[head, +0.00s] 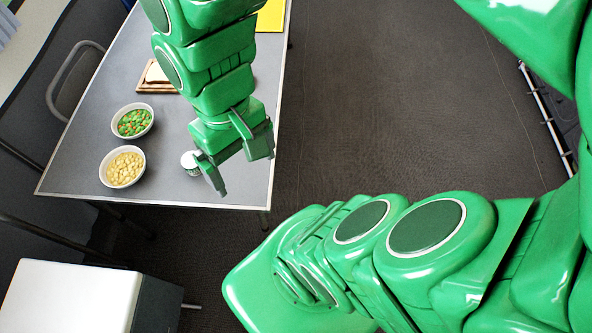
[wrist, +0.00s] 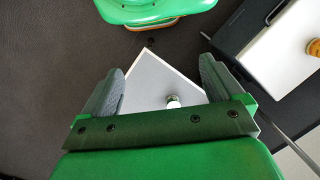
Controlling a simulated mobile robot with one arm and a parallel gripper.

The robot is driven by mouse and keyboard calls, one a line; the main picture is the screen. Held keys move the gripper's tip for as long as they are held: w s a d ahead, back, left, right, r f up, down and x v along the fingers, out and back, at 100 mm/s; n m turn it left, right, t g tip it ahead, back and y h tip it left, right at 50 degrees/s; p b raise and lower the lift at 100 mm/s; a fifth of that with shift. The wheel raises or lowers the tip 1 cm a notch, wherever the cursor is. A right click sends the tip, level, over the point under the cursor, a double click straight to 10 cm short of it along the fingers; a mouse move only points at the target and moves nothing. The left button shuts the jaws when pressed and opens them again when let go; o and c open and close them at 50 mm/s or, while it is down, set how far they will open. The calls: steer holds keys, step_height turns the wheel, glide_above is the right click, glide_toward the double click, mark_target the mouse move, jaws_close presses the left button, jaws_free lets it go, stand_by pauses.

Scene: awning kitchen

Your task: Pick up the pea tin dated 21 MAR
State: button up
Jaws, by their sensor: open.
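A small tin (head: 190,165) with a pale top stands on the grey table (head: 240,190) near its front edge, just left of my gripper (head: 243,174). In the wrist view the tin (wrist: 172,101) shows small and upright near the table's corner, seen between the spread fingers, close to the palm edge. My gripper is open and empty above the table, with a finger partly beside the tin in the head view. No date or label text can be read, so I cannot tell whether this is the pea tin dated 21 MAR.
A bowl of peas and carrots (head: 132,122) and a bowl of pale yellow pieces (head: 122,167) stand left of the tin. Bread on a wooden board (head: 155,80) lies behind. A white-topped unit (head: 70,295) stands front left; a small jar (wrist: 314,47) shows on a white top.

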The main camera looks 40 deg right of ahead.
steer(key=shift+d+m+h, duration=0.3)
steer(key=shift+d+h, duration=0.1)
steer(key=shift+d, duration=0.55)
steer(key=n+t, duration=0.2)
steer(key=n, duration=0.3)
glide_above(191, 160)
steer(key=f, duration=2.5)
steer(key=shift+d, duration=0.35)
steer(key=shift+w+a+f+n, duration=0.1)
steer(key=shift+w+f+n, duration=0.15)
steer(key=shift+f, duration=0.95)
steer(key=shift+s+a+f, duration=0.1)
steer(key=shift+f, duration=1.5)
steer(key=shift+s+a+f, duration=0.1)
steer(key=shift+f, duration=1.5)
